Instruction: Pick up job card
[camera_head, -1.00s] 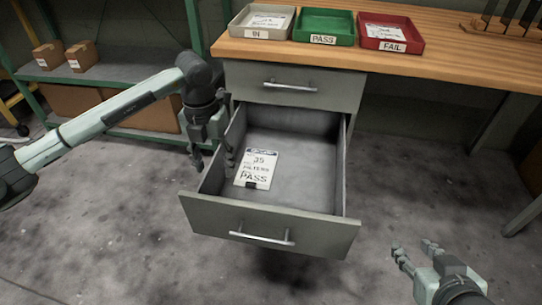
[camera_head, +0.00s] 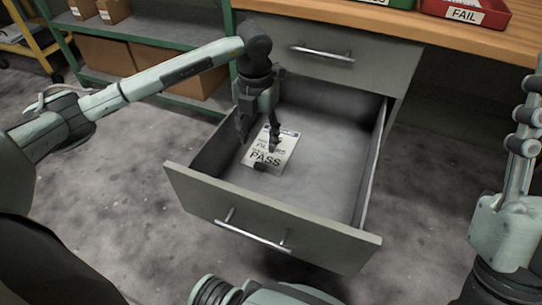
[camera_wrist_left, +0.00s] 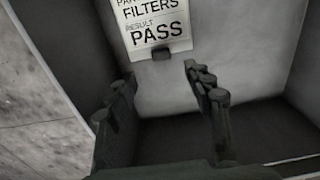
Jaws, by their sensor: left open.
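The job card (camera_head: 270,158), white with "PASS" in large print, lies flat in the open drawer (camera_head: 325,185), towards its left side. A small dark tab (camera_head: 260,167) sits at the card's lower edge. My left gripper (camera_head: 258,143) is open inside the drawer, pointing down over the card and hiding part of it. In the left wrist view the card (camera_wrist_left: 158,14) is beyond the open, empty fingers (camera_wrist_left: 157,80), with "FILTERS" and "PASS" readable. My right gripper (camera_head: 522,130) is at the right edge; its finger opening is unclear.
The drawer's walls surround the left gripper, with the front panel (camera_head: 270,215) nearest. A closed drawer (camera_head: 335,55) is above. The red FAIL tray (camera_head: 465,12) stands on the bench. A green shelf (camera_head: 150,50) with boxes is behind left.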

